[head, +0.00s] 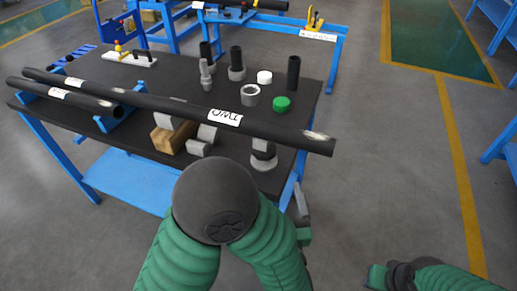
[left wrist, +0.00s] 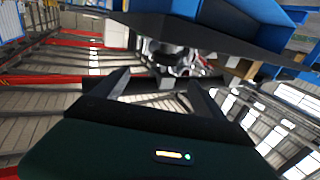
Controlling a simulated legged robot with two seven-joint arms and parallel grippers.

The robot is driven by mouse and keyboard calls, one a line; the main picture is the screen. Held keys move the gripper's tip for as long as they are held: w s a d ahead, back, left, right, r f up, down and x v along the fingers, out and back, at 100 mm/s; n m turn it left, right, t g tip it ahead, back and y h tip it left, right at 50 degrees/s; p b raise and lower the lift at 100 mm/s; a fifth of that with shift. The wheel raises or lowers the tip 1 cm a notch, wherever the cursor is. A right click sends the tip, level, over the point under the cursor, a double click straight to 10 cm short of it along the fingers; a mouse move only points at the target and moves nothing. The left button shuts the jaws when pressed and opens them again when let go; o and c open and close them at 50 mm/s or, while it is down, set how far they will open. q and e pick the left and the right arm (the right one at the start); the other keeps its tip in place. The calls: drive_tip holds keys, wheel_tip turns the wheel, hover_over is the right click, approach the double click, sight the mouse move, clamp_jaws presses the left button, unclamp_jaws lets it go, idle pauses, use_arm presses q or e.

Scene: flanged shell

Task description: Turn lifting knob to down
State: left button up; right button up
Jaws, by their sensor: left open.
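I cannot make out a part that is surely the lifting knob, nor its setting. A small stand with a yellow and red ball top (head: 118,47) is on the white plate at the table's back left, but its role is unclear. My left gripper (head: 301,205) is partly hidden by my arm, low beside the table's front right edge, apart from that stand. In the left wrist view my left gripper (left wrist: 163,85) has its fingers apart, below the dark tabletop edge. Blurred grey metal parts show beyond the fingers. My right gripper cannot be made out.
The black-topped table (head: 170,75) has blue legs. A long black pipe (head: 180,108) crosses its front and overhangs the right edge. A wooden block (head: 172,138), a green cap (head: 282,104) and several grey fittings stand on top.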

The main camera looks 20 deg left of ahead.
sight(261, 160)
use_arm(q)
drive_tip(key=x, duration=0.5)
drive_tip(key=shift+a, duration=0.25)
drive_tip(key=w+a, duration=0.5)
drive_tip(key=shift+w+f+b, duration=0.25)
drive_tip(key=shift+b, duration=0.15)
drive_tip(key=shift+w+r, duration=0.1)
drive_tip(key=shift+w, duration=1)
drive_tip(key=shift+w+d+r, duration=0.1)
drive_tip(key=shift+w+d, duration=0.15)
drive_tip(key=shift+d, duration=0.2)
drive_tip(key=shift+a, duration=0.5)
drive_tip(key=c, duration=0.5)
drive_tip(key=shift+d, duration=0.2)
drive_tip(key=c, duration=0.9)
drive_tip(key=shift+o, duration=0.2)
drive_tip(key=shift+n+g+y, duration=0.6)
drive_tip(key=shift+n+y, duration=0.1)
drive_tip(key=shift+y, duration=0.3)
drive_tip(key=shift+n+g+y, duration=0.4)
drive_tip(key=shift+n+y, duration=0.1)
drive_tip(key=shift+y, duration=0.1)
use_arm(e)
drive_tip(key=shift+a+f, duration=0.25)
drive_tip(key=shift+a, duration=0.1)
